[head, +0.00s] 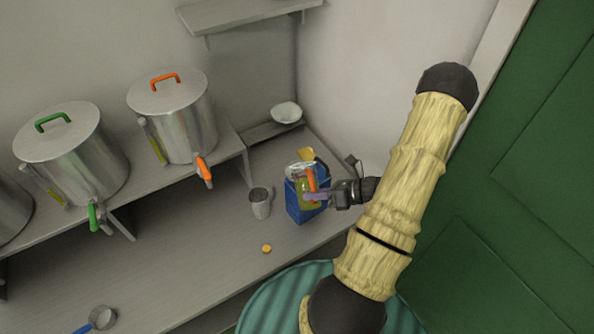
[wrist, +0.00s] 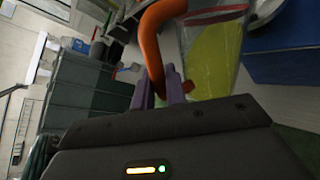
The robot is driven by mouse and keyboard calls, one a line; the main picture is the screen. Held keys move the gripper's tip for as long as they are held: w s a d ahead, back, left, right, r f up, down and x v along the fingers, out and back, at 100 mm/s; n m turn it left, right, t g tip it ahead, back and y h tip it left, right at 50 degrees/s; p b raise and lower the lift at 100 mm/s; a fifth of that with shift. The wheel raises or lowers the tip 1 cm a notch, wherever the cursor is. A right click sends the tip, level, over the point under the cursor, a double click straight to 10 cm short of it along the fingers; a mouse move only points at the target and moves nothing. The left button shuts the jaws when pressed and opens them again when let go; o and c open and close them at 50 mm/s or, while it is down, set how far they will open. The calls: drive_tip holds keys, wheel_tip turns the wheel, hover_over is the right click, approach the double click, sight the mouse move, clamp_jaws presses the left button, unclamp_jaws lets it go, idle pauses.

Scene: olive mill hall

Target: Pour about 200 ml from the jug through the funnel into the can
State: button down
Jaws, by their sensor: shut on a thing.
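The clear jug (head: 302,188) with yellow-green liquid and an orange handle is in front of the blue can (head: 296,212) in the head view. My gripper (head: 316,197) is shut on the orange handle. In the wrist view the purple fingers (wrist: 165,88) close around the handle, with the jug (wrist: 212,60) beyond them. The jug looks roughly upright. The can (wrist: 274,66) also shows at the wrist view's right. A yellow piece (head: 306,154), perhaps the funnel, shows behind the jug. The jug hides much of the can's top, and I see no stream of liquid.
A grey metal cup (head: 260,206) stands left of the can, and a small yellow cap (head: 266,249) lies on the bench. A white bowl (head: 286,113) is behind. Steel tanks with orange (head: 174,122) and green (head: 74,150) handles stand left. A blue-handled strainer (head: 98,318) lies front left.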

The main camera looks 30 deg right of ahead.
sight(316, 207)
drive_tip(key=shift+s+a, duration=0.1)
drive_tip(key=shift+s+d+f+b, duration=0.15)
drive_tip(key=shift+d+f+b, duration=0.15)
drive_tip(key=shift+b, duration=0.15)
drive_tip(key=shift+s+f+t+b, duration=0.25)
drive_tip(key=shift+f+b, duration=0.2)
drive_tip(key=shift+b, duration=0.25)
drive_tip(key=shift+a+f+n+b, duration=0.15)
drive_tip(key=shift+f+n+b, duration=0.3)
drive_tip(key=shift+b, duration=0.3)
drive_tip(key=shift+s+a+f+n+t+b, duration=0.2)
drive_tip(key=shift+s+f+n+t+b, duration=0.25)
drive_tip(key=shift+b, duration=0.7)
drive_tip(key=s+f+n+t+b, duration=0.1)
drive_tip(key=b, duration=0.2)
drive_tip(key=f+n+t+y+b, duration=0.1)
drive_tip(key=f+n+b, duration=0.1)
drive_tip(key=b, duration=0.1)
drive_tip(key=s+f+n+t+b, duration=0.1)
drive_tip(key=b, duration=0.2)
drive_tip(key=shift+s+a+f+y, duration=0.15)
drive_tip(key=shift+s+a+y, duration=0.15)
drive_tip(key=shift+a+y, duration=0.1)
